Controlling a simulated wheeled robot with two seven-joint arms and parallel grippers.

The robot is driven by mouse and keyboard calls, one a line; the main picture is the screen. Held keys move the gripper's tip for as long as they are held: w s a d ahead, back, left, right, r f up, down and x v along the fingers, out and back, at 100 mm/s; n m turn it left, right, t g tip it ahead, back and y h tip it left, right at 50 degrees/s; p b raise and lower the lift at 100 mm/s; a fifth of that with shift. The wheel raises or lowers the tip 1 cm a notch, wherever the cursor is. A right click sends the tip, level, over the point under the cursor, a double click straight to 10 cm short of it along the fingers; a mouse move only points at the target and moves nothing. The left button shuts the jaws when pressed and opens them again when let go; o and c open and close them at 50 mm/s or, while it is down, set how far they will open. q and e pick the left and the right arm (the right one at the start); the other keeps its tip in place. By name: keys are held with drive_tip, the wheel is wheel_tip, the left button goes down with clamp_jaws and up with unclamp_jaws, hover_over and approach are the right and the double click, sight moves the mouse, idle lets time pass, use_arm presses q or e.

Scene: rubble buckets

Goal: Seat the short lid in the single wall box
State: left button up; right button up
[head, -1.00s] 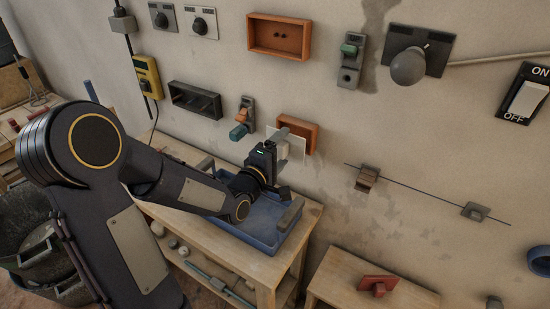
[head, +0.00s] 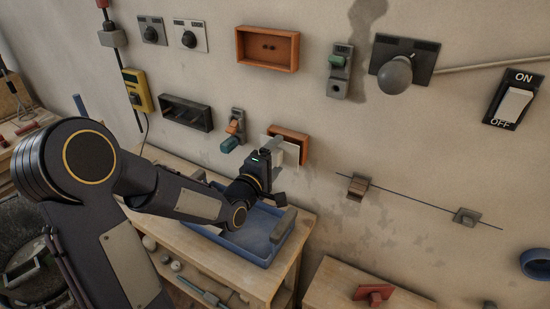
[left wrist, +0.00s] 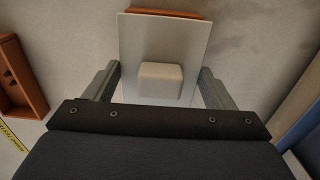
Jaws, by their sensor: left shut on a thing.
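My left gripper (head: 277,158) is shut on a pale lid (head: 291,154), a thin flat plate with a block-shaped handle. In the left wrist view the lid (left wrist: 140,45) faces me, with its handle between the fingers of the gripper (left wrist: 160,82). The small orange wall box (head: 304,147) is right behind the lid, which covers much of its left and lower part in the head view. In the left wrist view only a strip of the box (left wrist: 170,12) shows above the plate. I cannot tell whether lid and box touch. My right gripper is not in view.
A blue tray (head: 262,260) holding a grey bar (head: 284,225) stands on a wooden table below. A wide orange box (head: 267,62), a dark compartment box (head: 186,123) and several switches are on the wall. A red handled plate (head: 373,293) lies on the lower right table.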

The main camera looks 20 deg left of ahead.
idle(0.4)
use_arm(q)
drive_tip(key=shift+b, duration=0.35)
idle(0.3)
drive_tip(key=shift+b, duration=0.35)
drive_tip(key=shift+w, duration=0.15)
drive_tip(key=shift+w+d+b, duration=0.1)
drive_tip(key=shift+w+b, duration=0.2)
drive_tip(key=shift+w, duration=0.8)
